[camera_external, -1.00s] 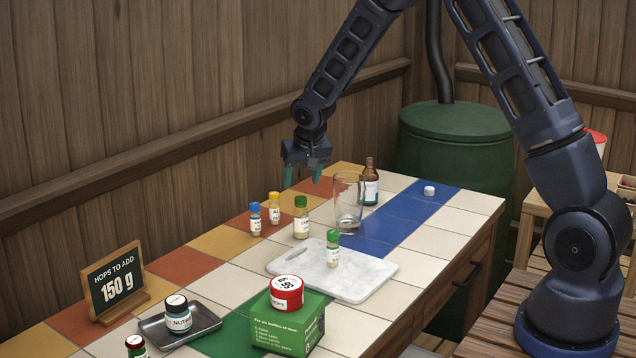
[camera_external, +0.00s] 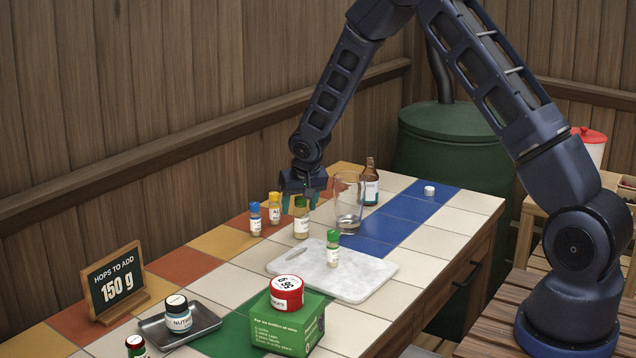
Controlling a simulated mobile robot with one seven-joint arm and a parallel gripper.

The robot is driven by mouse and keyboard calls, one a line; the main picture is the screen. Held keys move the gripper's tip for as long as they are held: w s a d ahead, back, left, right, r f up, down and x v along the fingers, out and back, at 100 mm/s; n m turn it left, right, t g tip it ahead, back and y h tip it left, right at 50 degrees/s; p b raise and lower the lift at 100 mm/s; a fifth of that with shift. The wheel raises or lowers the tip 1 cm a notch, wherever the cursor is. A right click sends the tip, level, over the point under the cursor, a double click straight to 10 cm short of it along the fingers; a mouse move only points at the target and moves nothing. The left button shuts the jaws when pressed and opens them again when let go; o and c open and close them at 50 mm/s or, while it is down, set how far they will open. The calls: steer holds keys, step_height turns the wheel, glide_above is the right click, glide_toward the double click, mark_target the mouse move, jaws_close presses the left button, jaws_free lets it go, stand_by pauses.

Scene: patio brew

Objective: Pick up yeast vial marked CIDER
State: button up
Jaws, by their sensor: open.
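Several small vials stand on the tiled table, and their labels are too small to read surely, so I cannot tell which is marked CIDER. A blue-capped vial (camera_external: 255,219) and a yellow-capped vial (camera_external: 274,209) stand at the left. A green-capped vial (camera_external: 301,222) stands just right of them. Another green-capped vial (camera_external: 333,251) stands upright on the white marble board (camera_external: 363,281). My gripper (camera_external: 304,199) is open, pointing down, at the top of the green-capped vial beside the yellow-capped one. Whether its fingers are around that cap or behind it, I cannot tell.
A clear glass (camera_external: 348,211) and a brown bottle (camera_external: 371,184) stand close right of my gripper. A green box (camera_external: 288,327) with a red-lidded jar (camera_external: 286,293) on top, a metal tray (camera_external: 203,327) and a hops sign (camera_external: 117,283) are nearer the front.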

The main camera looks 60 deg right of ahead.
steer(key=c, duration=1)
steer(key=shift+c, duration=0.2)
steer(key=shift+r, duration=0.15)
